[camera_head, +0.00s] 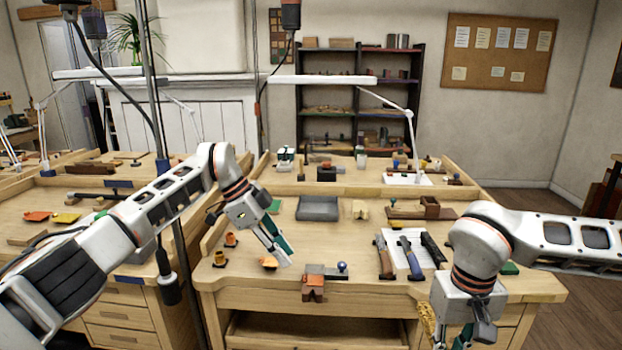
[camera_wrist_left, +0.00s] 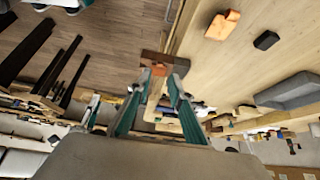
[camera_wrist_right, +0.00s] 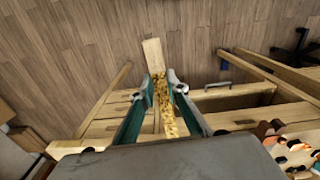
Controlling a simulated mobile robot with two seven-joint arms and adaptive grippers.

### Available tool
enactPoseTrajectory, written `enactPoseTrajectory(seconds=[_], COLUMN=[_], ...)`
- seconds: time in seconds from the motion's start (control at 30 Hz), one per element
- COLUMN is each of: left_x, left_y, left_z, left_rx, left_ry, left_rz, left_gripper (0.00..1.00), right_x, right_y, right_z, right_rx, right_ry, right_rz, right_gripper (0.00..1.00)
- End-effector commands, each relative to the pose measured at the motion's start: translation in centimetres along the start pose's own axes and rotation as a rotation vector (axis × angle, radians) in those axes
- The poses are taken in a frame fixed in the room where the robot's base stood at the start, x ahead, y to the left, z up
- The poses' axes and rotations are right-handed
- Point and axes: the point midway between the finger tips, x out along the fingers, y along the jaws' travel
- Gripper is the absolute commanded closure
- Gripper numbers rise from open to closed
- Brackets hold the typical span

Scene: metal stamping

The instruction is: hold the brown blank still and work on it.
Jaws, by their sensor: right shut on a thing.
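An orange-brown piece (camera_head: 313,289) sits at the bench's front edge by a grey block with a blue ball knob (camera_head: 342,267); I cannot tell for certain that it is the brown blank. It shows beyond my left fingertips in the left wrist view (camera_wrist_left: 160,66). My left gripper (camera_head: 284,258) is open and empty, above the bench to the left of this piece. My right gripper (camera_wrist_right: 165,82) is shut on a speckled yellow piece (camera_wrist_right: 166,108) with a pale wooden block (camera_wrist_right: 153,55) at its far end. In the head view it is low at the right front.
A white sheet (camera_head: 415,260) with dark-handled tools lies right of the bench middle. A grey tray (camera_head: 317,208) stands at the back. An orange piece (camera_head: 267,263) lies near my left gripper. A wooden rim bounds the bench. Bare wood lies between tray and sheet.

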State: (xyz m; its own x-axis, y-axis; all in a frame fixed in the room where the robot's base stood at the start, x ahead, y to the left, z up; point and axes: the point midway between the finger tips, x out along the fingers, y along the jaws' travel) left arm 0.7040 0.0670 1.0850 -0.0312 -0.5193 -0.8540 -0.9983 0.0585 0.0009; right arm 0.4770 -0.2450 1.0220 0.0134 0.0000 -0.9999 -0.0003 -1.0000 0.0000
Motion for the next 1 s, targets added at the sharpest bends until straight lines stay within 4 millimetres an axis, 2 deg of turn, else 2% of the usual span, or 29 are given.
enactPoseTrajectory(seconds=[0.2,0.5,0.97,1.0], left_x=[3.1,6.0,6.8,6.8], left_y=[0.1,0.1,0.0,0.0], left_z=[-0.1,-0.1,-0.1,-0.1], left_rx=[0.0,0.002,0.002,0.002], left_ry=[0.003,0.002,0.003,0.003], left_rz=[0.004,0.002,0.0,0.0], left_gripper=[0.79,0.79,0.79,0.9], right_x=[0.0,0.0,0.0,0.0], right_y=[0.0,0.0,0.0,0.0], right_z=[0.0,0.0,0.0,0.0], right_rx=[0.0,0.0,0.0,0.0], right_ry=[0.0,0.0,0.0,0.0], right_rz=[0.0,0.0,0.0,0.0], right_gripper=[1.0,1.0,1.0,1.0])
